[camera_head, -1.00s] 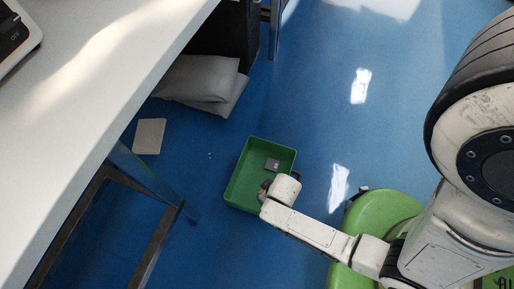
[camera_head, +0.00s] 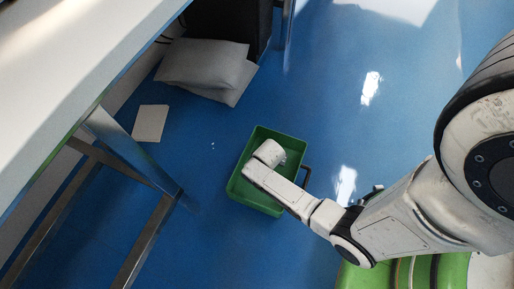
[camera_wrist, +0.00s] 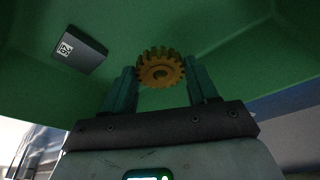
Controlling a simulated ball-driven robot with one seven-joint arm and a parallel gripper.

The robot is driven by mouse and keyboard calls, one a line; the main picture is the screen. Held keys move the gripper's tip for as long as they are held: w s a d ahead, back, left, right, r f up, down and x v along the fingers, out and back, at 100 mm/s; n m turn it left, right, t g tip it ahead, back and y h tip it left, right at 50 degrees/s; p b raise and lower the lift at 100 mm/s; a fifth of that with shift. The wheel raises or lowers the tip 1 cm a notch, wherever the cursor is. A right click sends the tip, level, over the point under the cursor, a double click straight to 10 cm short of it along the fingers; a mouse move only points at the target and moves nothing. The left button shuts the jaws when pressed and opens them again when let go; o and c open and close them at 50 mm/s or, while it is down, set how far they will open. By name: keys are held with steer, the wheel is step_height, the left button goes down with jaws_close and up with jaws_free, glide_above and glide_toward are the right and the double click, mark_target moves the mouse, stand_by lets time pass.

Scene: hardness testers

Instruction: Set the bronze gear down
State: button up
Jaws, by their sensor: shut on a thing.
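The bronze gear (camera_wrist: 161,69) is toothed, with a hole in its middle. In the wrist view my gripper (camera_wrist: 162,78) is shut on it, with one teal finger on each side. The green bin (camera_head: 238,187) stands on the blue floor in the head view, and my wrist is over it. The bin's green inside (camera_wrist: 200,25) fills most of the wrist view behind the gear. Whether the gear touches the bin's bottom I cannot tell. In the head view my fingers and the gear are hidden by my arm.
A dark grey block with a white code label (camera_wrist: 80,50) lies in the bin, left of the gear. Pale cushions (camera_head: 205,66) and a light flat card (camera_head: 150,123) lie on the floor. A white table (camera_head: 75,60) stands at left. The floor right of the bin is open.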

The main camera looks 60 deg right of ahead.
steer(key=shift+b+x, duration=1.25)
steer(key=shift+x, duration=0.8)
steer(key=shift+s, duration=0.1)
steer(key=shift+f, duration=0.2)
steer(key=o, duration=1.2)
steer(key=shift+o, duration=0.2)
steer(key=s+a+r+n+p, duration=0.1)
steer(key=s+a+r+p, duration=0.1)
steer(key=r, duration=0.9)
steer(key=s+a+r+n+g+p, duration=0.1)
steer(key=s+a+r+n+p, duration=0.1)
steer(key=r, duration=0.9)
steer(key=s+a+r+n+y+p, duration=0.1)
steer(key=s+a+r+n+p, duration=0.1)
steer(key=r, duration=0.9)
steer(key=s+a+p, duration=0.1)
steer(key=s+a, duration=0.1)
steer(key=a, duration=0.1)
steer(key=shift+s+g, duration=0.2)
steer(key=shift+g, duration=0.1)
